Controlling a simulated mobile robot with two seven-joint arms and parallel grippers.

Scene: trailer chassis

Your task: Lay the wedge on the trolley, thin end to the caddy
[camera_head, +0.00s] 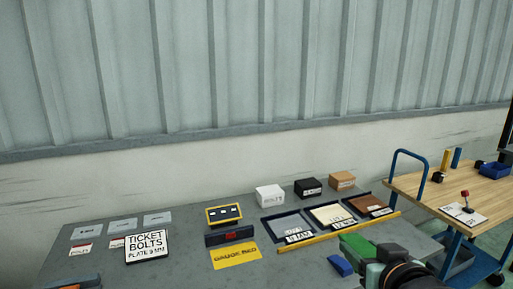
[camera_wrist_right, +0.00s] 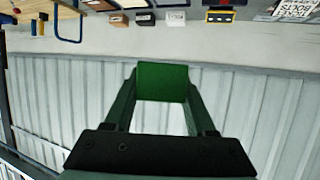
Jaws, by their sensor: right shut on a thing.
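My right gripper (camera_head: 368,258) is shut on a green block (camera_head: 356,245), which looks like the wedge, above the right front part of the grey bench. In the right wrist view the green block (camera_wrist_right: 162,82) sits between the two fingertips; which end is thin cannot be told. The trolley (camera_head: 435,189), with a wooden top and blue frame, stands to the right of the bench, apart from the gripper. A blue bin (camera_head: 491,170), possibly the caddy, is on its far right part.
The bench (camera_head: 180,265) holds labelled trays (camera_head: 330,214), small boxes (camera_head: 270,195), a ticket sign (camera_head: 147,246) and a yellow card (camera_head: 236,255). A small blue block (camera_head: 340,265) shows beside the gripper. The trolley carries a white card (camera_head: 463,215) with a red-topped item and upright posts. The trolley's near left top is bare.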

